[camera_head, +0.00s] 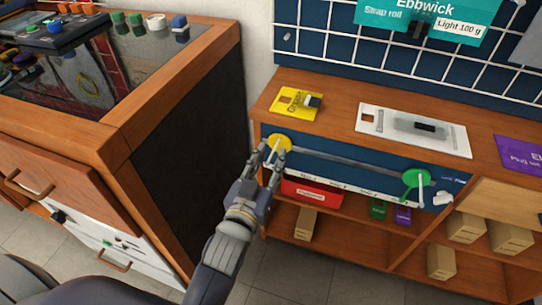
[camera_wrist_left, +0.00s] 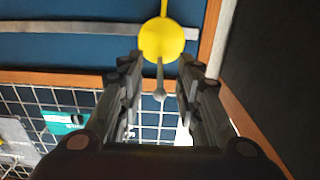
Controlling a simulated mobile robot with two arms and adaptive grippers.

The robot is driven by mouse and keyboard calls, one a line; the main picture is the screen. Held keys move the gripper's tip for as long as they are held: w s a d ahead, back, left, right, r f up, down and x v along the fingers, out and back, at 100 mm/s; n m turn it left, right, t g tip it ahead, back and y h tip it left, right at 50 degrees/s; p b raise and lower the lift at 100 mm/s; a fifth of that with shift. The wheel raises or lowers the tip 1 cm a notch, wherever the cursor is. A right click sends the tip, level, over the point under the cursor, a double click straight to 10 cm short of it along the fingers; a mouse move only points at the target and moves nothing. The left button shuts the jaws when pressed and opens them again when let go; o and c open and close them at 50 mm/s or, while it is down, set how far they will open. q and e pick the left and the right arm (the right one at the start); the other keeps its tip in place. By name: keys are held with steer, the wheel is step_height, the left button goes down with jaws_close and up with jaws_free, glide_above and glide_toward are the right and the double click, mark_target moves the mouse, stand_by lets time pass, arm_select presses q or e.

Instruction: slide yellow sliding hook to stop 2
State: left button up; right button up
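The yellow sliding hook (camera_head: 279,143) is a round yellow disc at the left end of a grey rail (camera_head: 340,159) on the blue front of the wooden shelf unit. My left gripper (camera_head: 271,152) is in front of the disc, fingers pointing at it. In the left wrist view the yellow disc (camera_wrist_left: 161,39) is just beyond the fingertips. Its grey peg with a rounded end (camera_wrist_left: 160,82) sticks out between the open fingers (camera_wrist_left: 157,66), with gaps visible on both sides. A green disc with a pale peg (camera_head: 415,180) is near the rail's right end. Stop labels are not readable.
A yellow card (camera_head: 296,103) and a white plate (camera_head: 414,130) lie on the shelf top above the rail. A red box (camera_head: 312,192) and small cartons (camera_head: 441,262) stand below. A dark-sided wooden cabinet (camera_head: 188,140) stands close left of my left arm.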

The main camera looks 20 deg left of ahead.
arm_select(q)
steer(key=shift+w, duration=0.7)
jaws_close()
